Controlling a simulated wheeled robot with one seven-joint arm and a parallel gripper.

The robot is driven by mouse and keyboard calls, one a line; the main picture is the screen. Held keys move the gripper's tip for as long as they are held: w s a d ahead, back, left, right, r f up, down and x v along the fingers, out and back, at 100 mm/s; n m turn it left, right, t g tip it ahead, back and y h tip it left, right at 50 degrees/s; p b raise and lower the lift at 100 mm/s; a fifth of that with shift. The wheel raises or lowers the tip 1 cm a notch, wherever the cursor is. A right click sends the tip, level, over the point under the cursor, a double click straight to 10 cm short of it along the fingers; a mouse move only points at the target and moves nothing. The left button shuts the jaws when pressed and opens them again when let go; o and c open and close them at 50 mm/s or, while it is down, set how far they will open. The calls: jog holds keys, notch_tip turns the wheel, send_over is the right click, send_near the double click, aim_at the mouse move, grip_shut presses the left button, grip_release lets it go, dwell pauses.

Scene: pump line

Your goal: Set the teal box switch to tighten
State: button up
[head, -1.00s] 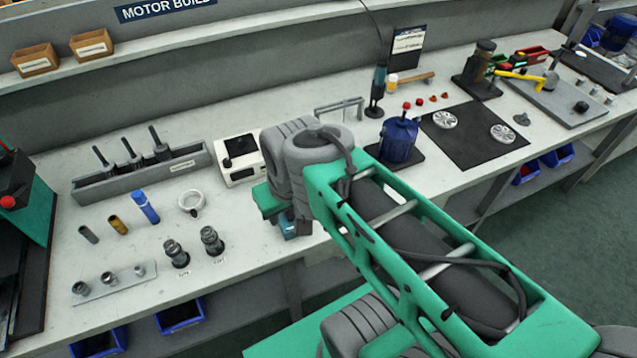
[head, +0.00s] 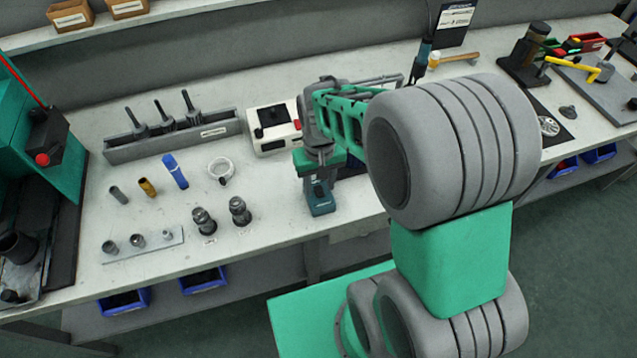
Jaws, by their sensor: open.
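A small teal box (head: 322,206) stands near the front edge of the bench, in the middle of the head view. My gripper (head: 317,180) is just over its back part, pointing down, and hides most of its top. The jaws are open. I cannot tell whether the fingers touch the box. The switch and its setting are hidden or too small to make out.
A white box with a black top (head: 273,128) stands just behind left. A long grey holder (head: 172,140) lies farther back. My arm hides the bench to the right.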

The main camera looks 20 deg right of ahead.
jog(key=shift+f, duration=0.3)
jog(key=shift+c, duration=0.3)
grip_shut()
